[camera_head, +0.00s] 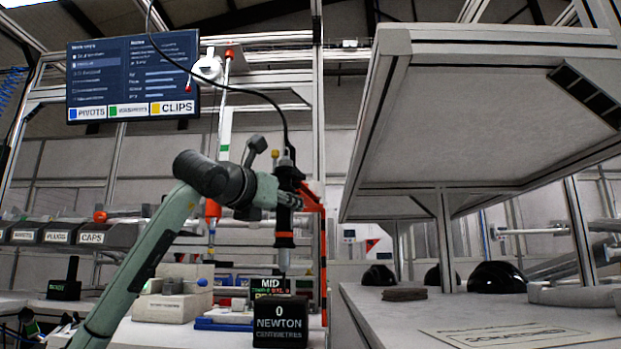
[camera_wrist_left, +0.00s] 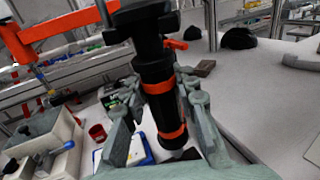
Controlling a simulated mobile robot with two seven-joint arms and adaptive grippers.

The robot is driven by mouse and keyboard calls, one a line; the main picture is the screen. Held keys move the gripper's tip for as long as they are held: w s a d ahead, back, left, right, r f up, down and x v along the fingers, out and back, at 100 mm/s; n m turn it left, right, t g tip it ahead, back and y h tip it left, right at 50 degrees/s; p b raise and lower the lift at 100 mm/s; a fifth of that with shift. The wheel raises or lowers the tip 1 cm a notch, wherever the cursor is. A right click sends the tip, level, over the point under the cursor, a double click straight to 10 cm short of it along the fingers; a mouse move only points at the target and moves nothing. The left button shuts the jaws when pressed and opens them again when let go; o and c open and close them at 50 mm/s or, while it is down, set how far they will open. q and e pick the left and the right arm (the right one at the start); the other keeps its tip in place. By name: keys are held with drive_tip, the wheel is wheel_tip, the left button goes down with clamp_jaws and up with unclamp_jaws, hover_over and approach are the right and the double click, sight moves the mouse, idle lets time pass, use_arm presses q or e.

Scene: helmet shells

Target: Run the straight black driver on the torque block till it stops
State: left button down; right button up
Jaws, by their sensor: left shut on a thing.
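The straight black driver (camera_head: 284,222) with orange bands hangs upright from a black cable. My left gripper (camera_head: 282,200) is shut on its body. In the left wrist view the driver (camera_wrist_left: 157,90) stands between the two fingers of the left gripper (camera_wrist_left: 165,125). The torque block (camera_head: 280,325) is a black box on the bench reading "0 NEWTON CENTIMETRES". The driver's thin bit points down over it, in front of a small display (camera_head: 267,284) reading "MID". I cannot tell whether the bit touches the block. My right gripper is out of view.
An orange-red upright (camera_head: 323,250) stands close to the right of the driver. A beige box (camera_head: 172,307) and a blue tray (camera_head: 222,324) lie left of the block. Black helmet shells (camera_head: 496,277) sit on the right bench under a large overhead panel (camera_head: 490,110).

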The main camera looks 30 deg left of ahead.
sight(283, 178)
use_arm(q)
drive_tip(key=shift+f+b, duration=0.35)
drive_tip(key=shift+f, duration=0.15)
idle(0.6)
drive_tip(key=shift+f, duration=0.1)
idle(0.7)
drive_tip(key=shift+w+r+p, duration=0.1)
drive_tip(key=shift+r+p, duration=0.6)
drive_tip(key=shift+p, duration=0.05)
wheel_tip(283, 178, up, 5)
drive_tip(key=p, duration=0.4)
